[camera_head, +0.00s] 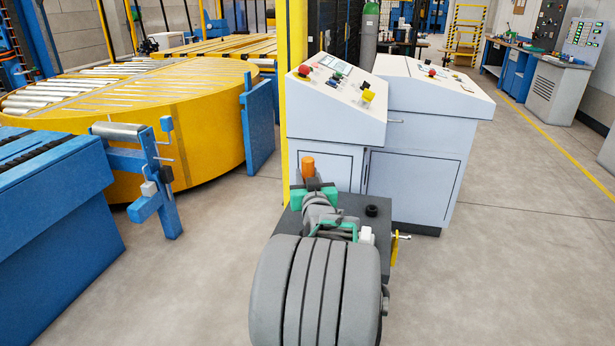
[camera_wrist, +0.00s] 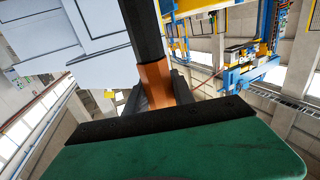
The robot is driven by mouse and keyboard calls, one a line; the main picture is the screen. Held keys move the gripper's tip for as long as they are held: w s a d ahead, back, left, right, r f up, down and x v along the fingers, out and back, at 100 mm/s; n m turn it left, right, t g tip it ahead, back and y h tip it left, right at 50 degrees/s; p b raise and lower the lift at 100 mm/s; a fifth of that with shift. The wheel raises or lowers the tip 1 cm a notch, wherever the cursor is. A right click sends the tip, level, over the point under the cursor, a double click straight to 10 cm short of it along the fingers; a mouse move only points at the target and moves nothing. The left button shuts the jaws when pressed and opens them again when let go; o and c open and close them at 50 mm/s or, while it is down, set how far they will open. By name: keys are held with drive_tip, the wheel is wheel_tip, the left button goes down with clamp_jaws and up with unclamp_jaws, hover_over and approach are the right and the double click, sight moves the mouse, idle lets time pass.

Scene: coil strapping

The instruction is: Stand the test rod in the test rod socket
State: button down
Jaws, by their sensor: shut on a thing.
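The test rod shows as an upright orange end (camera_head: 307,166) above my gripper (camera_head: 313,186) in the head view. In the wrist view the test rod (camera_wrist: 156,85) has an orange section and a long black section running to the top edge. My gripper is shut on the rod; its dark fingers (camera_wrist: 172,90) are close around the orange section. A small black round piece (camera_head: 372,210), which looks like the test rod socket, stands on a dark flat top right of my gripper. The rod's lower end is hidden in the head view.
Two light grey control consoles (camera_head: 335,125) (camera_head: 425,150) stand just behind the dark top (camera_head: 345,203). A yellow post (camera_head: 299,60) rises beside them. A yellow turntable (camera_head: 205,135) and blue conveyor (camera_head: 60,200) are at left. The floor at right is clear.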

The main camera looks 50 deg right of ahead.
drive_tip(key=shift+f+b, duration=2.05)
drive_tip(key=shift+b, duration=0.25)
drive_tip(key=c, duration=1)
unclamp_jaws()
